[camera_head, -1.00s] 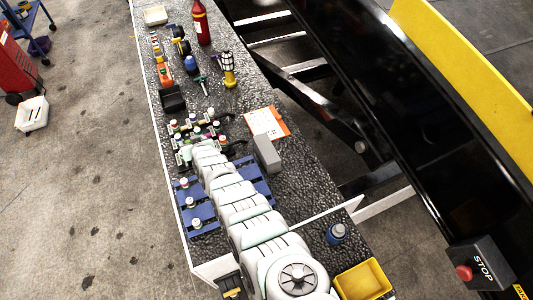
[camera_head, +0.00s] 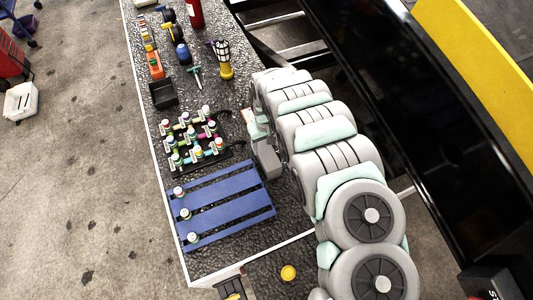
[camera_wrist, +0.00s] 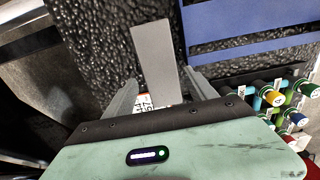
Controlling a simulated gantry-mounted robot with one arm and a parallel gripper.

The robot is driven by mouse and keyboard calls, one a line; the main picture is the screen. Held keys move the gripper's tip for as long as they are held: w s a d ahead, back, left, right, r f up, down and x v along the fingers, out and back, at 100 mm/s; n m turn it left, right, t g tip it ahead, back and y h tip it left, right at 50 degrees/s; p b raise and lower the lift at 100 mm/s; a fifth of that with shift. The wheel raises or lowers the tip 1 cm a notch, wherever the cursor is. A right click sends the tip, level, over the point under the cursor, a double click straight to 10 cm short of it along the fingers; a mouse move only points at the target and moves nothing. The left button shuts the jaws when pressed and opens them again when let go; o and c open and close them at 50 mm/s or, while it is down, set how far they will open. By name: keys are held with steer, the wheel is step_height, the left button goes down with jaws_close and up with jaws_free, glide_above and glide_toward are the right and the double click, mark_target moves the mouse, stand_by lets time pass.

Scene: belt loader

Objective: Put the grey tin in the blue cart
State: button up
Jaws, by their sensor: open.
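The grey tin (camera_head: 267,161), a plain oblong grey block, lies on the dark speckled bench top right of the bottle rack. In the wrist view the tin (camera_wrist: 156,58) shows between the fingers of my gripper (camera_wrist: 160,78). The gripper is open, with one finger on each side of the tin; I cannot tell whether they touch it. In the head view my arm hides part of the gripper. A cart with blue parts (camera_head: 12,27) stands on the floor at the upper left, mostly cut off by the picture edge.
A blue slatted rack (camera_head: 222,200) with several small bottles is near the bench front. A black rack (camera_head: 180,172) of coloured bottles stands beside it. A black tray (camera_head: 163,95), a yellow lamp (camera_head: 225,68) and tools lie farther up. A white bin (camera_head: 20,101) stands on open floor.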

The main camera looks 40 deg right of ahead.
mark_target(266, 152)
steer(key=shift+f, duration=1.45)
steer(key=shift+s+a+f, duration=0.1)
steer(key=shift+f, duration=0.85)
steer(key=shift+s+a+f, duration=0.1)
steer(key=shift+f, duration=0.8)
steer(key=shift+d+f, duration=0.1)
steer(key=shift+f, duration=0.7)
steer(key=shift+c, duration=0.4)
jaws_close()
